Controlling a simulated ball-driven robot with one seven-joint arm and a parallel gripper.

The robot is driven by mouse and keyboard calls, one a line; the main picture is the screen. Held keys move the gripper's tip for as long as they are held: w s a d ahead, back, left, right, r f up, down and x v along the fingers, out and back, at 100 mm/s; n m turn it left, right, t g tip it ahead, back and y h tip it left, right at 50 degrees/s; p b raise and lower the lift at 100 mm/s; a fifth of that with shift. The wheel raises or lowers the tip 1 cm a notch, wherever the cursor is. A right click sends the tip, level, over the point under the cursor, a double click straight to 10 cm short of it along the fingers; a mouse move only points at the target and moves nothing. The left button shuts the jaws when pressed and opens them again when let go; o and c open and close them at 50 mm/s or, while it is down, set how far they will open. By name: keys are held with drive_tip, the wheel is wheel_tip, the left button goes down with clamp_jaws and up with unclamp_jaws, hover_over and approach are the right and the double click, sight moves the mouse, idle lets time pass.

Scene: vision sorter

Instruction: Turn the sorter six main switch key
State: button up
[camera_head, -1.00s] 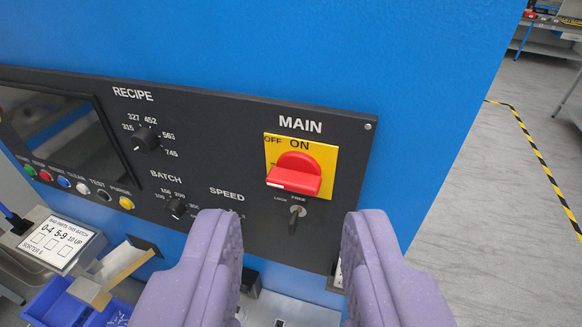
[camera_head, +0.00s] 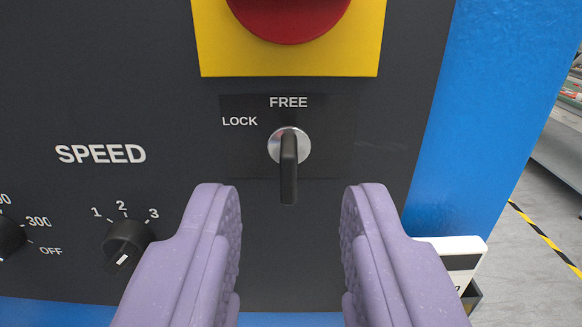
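The main switch key (camera_head: 289,170) has a black handle that hangs straight down from a round silver lock. The words FREE, above it, and LOCK, to its upper left, are printed on a dark label (camera_head: 340,140). My gripper (camera_head: 290,200) is open, with one purple finger to the left of the key and one to the right. Both fingers are clear of the key, with wide gaps in the picture. The red main switch knob (camera_head: 289,15) on its yellow plate (camera_head: 220,50) is cut off by the top edge.
The speed knob (camera_head: 126,240) is at lower left, near my left finger. Another knob (camera_head: 8,236) is at the left edge. A white box-like part (camera_head: 455,246) stands at lower right beside my right finger. Blue cabinet (camera_head: 470,130) and grey floor (camera_head: 500,270) lie to the right.

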sight(288, 163)
drive_tip(key=w, duration=0.5)
drive_tip(key=shift+w, duration=0.15)
clamp_jaws()
drive_tip(key=shift+b, duration=0.3)
drive_tip(key=n+b, duration=0.4)
drive_tip(key=shift+a+f+n+b, duration=0.25)
drive_tip(key=shift+a+n+b, duration=0.05)
drive_tip(key=n+b, duration=0.3)
drive_tip(key=n, duration=0.1)
drive_tip(key=shift+a, duration=0.2)
drive_tip(key=n+b, duration=0.1)
drive_tip(key=n, duration=0.1)
drive_tip(key=n+b, duration=0.1)
drive_tip(key=n, duration=0.2)
drive_tip(key=shift+a+f, duration=0.1)
drive_tip(key=shift+f, duration=0.1)
drive_tip(key=shift+f+n+b, duration=0.2)
drive_tip(key=shift+n+b, duration=0.1)
drive_tip(key=shift+n, duration=1.9)
